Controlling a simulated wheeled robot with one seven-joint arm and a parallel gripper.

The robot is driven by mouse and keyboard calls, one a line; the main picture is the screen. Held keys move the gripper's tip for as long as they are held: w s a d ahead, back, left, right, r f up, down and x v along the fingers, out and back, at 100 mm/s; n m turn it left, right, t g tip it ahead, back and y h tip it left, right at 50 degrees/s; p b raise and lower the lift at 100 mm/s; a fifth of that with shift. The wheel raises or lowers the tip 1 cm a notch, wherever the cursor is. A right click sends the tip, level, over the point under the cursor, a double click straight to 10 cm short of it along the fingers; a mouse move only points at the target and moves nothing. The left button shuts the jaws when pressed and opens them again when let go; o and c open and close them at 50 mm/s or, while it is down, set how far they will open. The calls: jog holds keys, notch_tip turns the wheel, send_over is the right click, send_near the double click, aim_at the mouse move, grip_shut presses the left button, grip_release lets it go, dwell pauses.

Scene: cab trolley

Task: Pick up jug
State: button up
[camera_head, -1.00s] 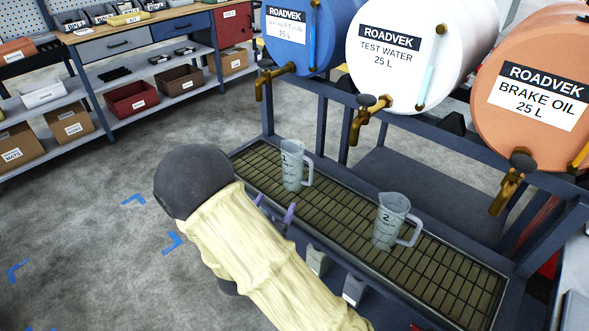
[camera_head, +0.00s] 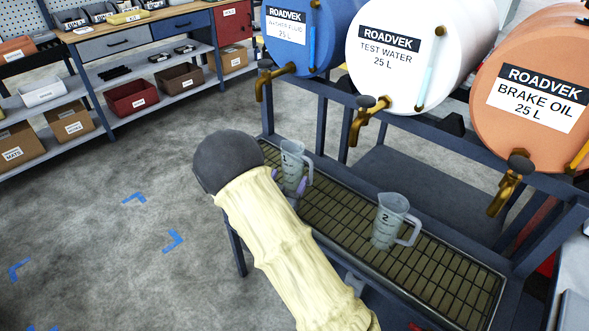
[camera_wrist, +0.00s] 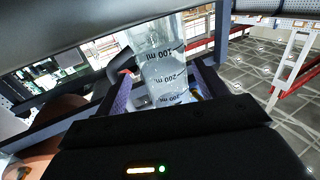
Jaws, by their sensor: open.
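Two clear measuring jugs stand upright on the drip grid (camera_head: 345,215). The left jug (camera_head: 292,160) is under the blue drum side, and the right jug (camera_head: 390,220) is marked 2. My gripper (camera_head: 288,183) is at the left jug, with one purple finger showing on each side of it. In the wrist view the left jug (camera_wrist: 162,65) stands between the open purple fingers of my gripper (camera_wrist: 163,90), its scale marks facing the camera. I cannot tell whether either finger touches it. My arm hides part of the grid's left front.
Above the grid hang a blue drum (camera_head: 312,35), a white drum (camera_head: 400,50) and an orange drum (camera_head: 530,90), each with a brass tap. The left tap (camera_head: 270,82) is near the left jug. A workbench (camera_head: 140,50) with bins stands at the back left. Open floor lies left.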

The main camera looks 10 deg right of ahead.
aim_at(293, 142)
jog(key=x, duration=0.5)
jog(key=shift+w+p, duration=0.1)
jog(key=shift+p, duration=0.25)
jog(key=shift+a, duration=0.1)
jog(key=shift+r, duration=0.1)
jog(key=c, duration=0.8)
notch_tip(293, 142, up, 10)
dwell(0.5)
